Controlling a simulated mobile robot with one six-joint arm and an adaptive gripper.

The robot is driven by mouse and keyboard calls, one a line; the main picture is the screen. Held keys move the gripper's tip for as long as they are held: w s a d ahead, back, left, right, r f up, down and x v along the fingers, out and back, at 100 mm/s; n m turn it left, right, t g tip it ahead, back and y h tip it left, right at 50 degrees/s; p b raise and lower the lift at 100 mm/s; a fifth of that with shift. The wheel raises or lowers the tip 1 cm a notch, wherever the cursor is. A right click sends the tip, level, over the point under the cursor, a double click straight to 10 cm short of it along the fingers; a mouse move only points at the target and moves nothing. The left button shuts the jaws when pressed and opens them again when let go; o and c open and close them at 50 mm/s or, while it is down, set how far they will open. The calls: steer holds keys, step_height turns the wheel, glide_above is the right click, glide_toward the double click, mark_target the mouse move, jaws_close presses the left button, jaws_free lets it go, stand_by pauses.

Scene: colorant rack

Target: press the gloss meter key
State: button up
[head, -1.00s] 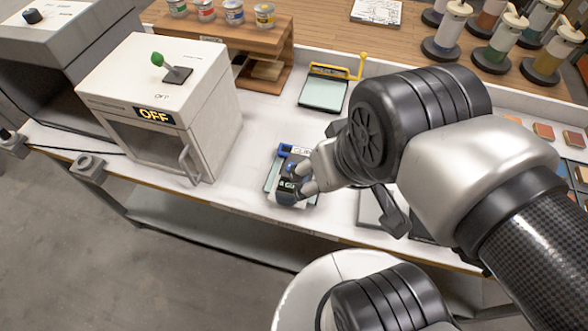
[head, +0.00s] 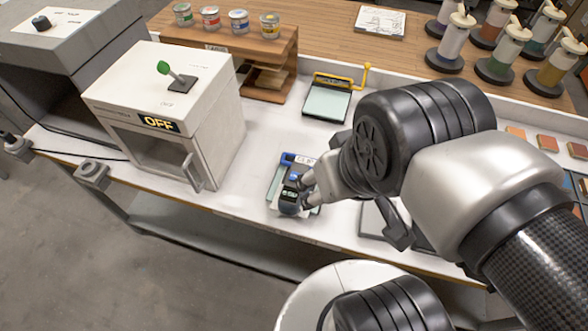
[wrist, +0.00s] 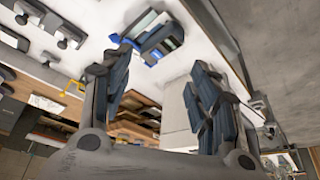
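The gloss meter (head: 288,201), a small dark device with a blue part on top, sits on a pale panel on the white bench in the head view. In the wrist view the meter (wrist: 160,40) shows beyond the fingers, with a blue part at its side. My gripper (head: 308,188) is right beside the meter's upper right side and covers part of it. In the wrist view my gripper (wrist: 160,62) has its two fingers clearly apart with nothing between them. I cannot tell whether a finger touches the key.
A white box cabinet (head: 150,85) with a green lever and an OFF sign stands left of the meter. A yellow-handled tray (head: 327,100) lies behind it. A wooden rack (head: 240,50) and several dispensers (head: 497,55) stand farther back. The bench's front edge is close.

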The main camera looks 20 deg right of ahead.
jaws_close()
stand_by(0.5)
stand_by(1.2)
